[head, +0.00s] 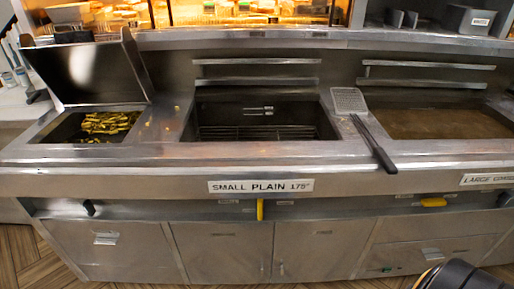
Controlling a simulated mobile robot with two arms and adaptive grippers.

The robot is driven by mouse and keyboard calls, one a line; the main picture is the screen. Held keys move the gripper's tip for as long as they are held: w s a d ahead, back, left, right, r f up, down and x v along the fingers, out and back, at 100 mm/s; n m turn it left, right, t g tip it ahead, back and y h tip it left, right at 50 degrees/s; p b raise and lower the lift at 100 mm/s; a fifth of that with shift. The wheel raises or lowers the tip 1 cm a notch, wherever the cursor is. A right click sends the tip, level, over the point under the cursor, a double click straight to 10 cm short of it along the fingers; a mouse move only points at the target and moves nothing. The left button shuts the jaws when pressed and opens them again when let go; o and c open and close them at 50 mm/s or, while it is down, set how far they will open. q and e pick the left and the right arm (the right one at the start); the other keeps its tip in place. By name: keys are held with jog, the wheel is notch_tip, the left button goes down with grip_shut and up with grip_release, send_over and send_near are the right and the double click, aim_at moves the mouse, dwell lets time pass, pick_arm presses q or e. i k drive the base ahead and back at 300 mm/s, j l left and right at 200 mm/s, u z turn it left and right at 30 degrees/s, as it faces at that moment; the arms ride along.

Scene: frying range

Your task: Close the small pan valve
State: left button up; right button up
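A yellow valve handle (260,209) hangs upright, pointing down, under the front ledge of the range, below the "SMALL PLAIN 175°" label (261,186). It is in the middle of the head view and nothing covers it. The small pan (262,120) is the open well above it, with a wire rack or basket inside. Neither gripper's fingers are in view. A dark rounded part of my own arm shows at the bottom right corner, well right of the valve and apart from it.
A second yellow handle (433,202) lies level under the large pan (435,122). A slotted scoop (372,143) rests across the divider, its handle over the front edge. Dark knobs (88,208) sit on the lower panel. Cupboard doors (222,252) are below.

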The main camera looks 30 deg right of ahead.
aim_at(259, 201)
jog(key=i+l, duration=0.1)
jog(key=l, duration=1.1)
jog(key=i+l, duration=0.15)
jog(key=l, duration=0.45)
jog(key=i+l, duration=0.1)
jog(key=l, duration=0.5)
jog(key=k+z, duration=0.05)
